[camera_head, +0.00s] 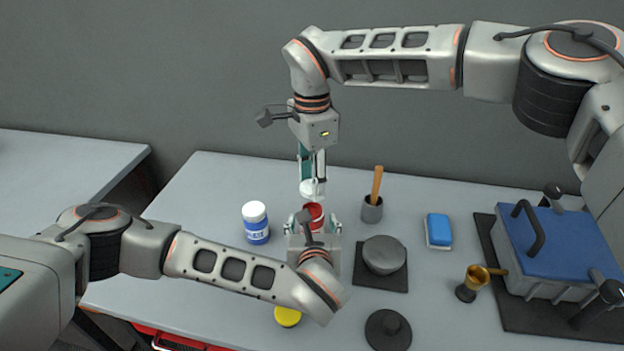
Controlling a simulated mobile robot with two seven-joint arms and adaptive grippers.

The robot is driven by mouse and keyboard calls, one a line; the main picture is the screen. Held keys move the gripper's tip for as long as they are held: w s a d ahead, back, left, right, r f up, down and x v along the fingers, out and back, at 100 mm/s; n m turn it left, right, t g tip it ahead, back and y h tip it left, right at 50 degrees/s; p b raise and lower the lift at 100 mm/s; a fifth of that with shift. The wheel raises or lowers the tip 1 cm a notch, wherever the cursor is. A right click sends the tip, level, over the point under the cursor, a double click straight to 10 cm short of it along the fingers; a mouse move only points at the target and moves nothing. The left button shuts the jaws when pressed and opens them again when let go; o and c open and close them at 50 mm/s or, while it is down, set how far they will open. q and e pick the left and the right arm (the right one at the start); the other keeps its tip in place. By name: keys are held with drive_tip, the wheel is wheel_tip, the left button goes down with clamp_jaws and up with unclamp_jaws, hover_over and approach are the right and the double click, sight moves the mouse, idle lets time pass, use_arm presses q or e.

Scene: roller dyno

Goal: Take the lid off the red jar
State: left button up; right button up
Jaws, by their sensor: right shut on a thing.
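The red jar (315,215) stands near the middle of the table, its lower part hidden by my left gripper. My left gripper (313,222) is at the jar, a finger showing on either side; whether the fingers press on it is hidden. The white lid (313,189) is off the jar, a little above its open red top. My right gripper (313,176) points down from above and is shut on the lid.
A white-capped blue bottle (256,224) stands left of the jar. A grey cup with a wooden handle (372,209), a grey bowl (384,255) and a blue sponge (438,230) are to the right. A yellow lid (288,316) is in front, a blue-lidded box (565,245) far right.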

use_arm(q)
drive_tip(key=v, duration=1)
drive_tip(key=shift+s, duration=0.2)
